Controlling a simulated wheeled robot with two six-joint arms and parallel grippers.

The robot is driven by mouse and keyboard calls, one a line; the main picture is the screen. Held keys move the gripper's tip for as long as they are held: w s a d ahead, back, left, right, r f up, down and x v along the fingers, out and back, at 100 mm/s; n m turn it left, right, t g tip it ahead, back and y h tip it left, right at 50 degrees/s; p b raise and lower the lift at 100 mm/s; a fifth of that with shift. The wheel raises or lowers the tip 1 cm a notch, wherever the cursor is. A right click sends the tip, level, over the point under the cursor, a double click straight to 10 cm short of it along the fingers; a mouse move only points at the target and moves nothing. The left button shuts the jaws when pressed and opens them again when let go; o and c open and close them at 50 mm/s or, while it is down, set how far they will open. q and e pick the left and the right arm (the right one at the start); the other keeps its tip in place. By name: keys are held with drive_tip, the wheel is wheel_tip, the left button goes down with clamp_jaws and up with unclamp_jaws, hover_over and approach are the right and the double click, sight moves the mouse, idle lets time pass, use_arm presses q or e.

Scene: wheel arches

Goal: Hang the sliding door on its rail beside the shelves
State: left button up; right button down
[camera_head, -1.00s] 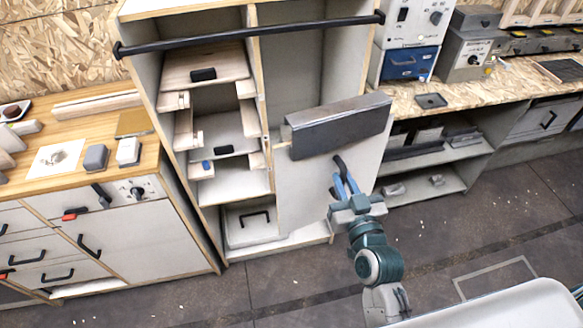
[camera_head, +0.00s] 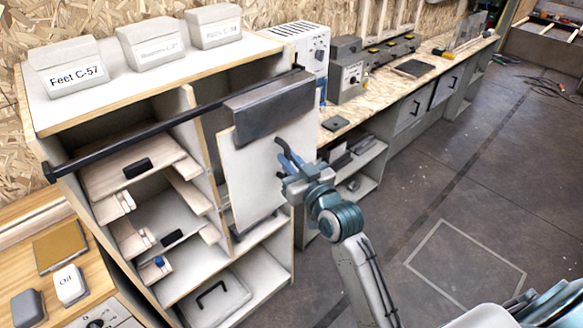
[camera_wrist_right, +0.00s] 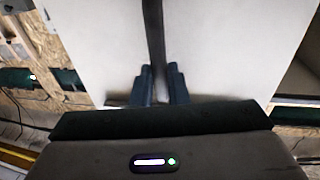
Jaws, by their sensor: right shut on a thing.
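The sliding door (camera_head: 262,175) is a pale panel with a dark grey box-like top (camera_head: 270,107) and a dark handle (camera_wrist_right: 154,40). My right gripper (camera_head: 290,160) is shut on that handle, also in the right wrist view (camera_wrist_right: 161,86). The door is upright, slightly tilted in the head view, before the right bay of the shelves (camera_head: 180,240). The black rail (camera_head: 140,131) crosses the front of the shelves near their top. The door's top overlaps the rail's right part; I cannot tell whether it rests on it. My left gripper is out of view.
Labelled boxes (camera_head: 72,68) stand on top of the shelves. A drawer-like panel with a black handle (camera_head: 213,296) is at their bottom. A wooden counter (camera_head: 88,262) is at left, a workbench (camera_head: 400,90) at right. The floor (camera_head: 450,190) at right is open.

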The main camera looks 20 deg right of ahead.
sight(276, 151)
drive_tip(key=shift+w+a, duration=0.25)
drive_tip(key=shift+w, duration=0.5)
drive_tip(key=shift+w+a+b, duration=0.25)
drive_tip(key=shift+w, duration=0.25)
drive_tip(key=shift+w+a+b, duration=0.2)
drive_tip(key=shift+w, duration=0.25)
drive_tip(key=shift+w+a, duration=0.1)
drive_tip(key=shift+w, duration=0.2)
drive_tip(key=shift+w+a+b, duration=0.35)
drive_tip(key=shift+w, duration=0.55)
drive_tip(key=shift+w+a+b, duration=0.3)
drive_tip(key=shift+w+b, duration=0.05)
drive_tip(key=shift+w, duration=0.55)
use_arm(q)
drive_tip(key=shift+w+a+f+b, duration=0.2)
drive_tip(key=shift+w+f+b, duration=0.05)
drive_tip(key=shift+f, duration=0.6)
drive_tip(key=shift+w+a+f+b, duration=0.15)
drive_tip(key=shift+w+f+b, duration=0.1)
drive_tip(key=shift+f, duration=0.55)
use_arm(e)
drive_tip(key=shift+f, duration=0.75)
drive_tip(key=c, duration=1.3)
unclamp_jaws()
drive_tip(key=shift+c, duration=0.2)
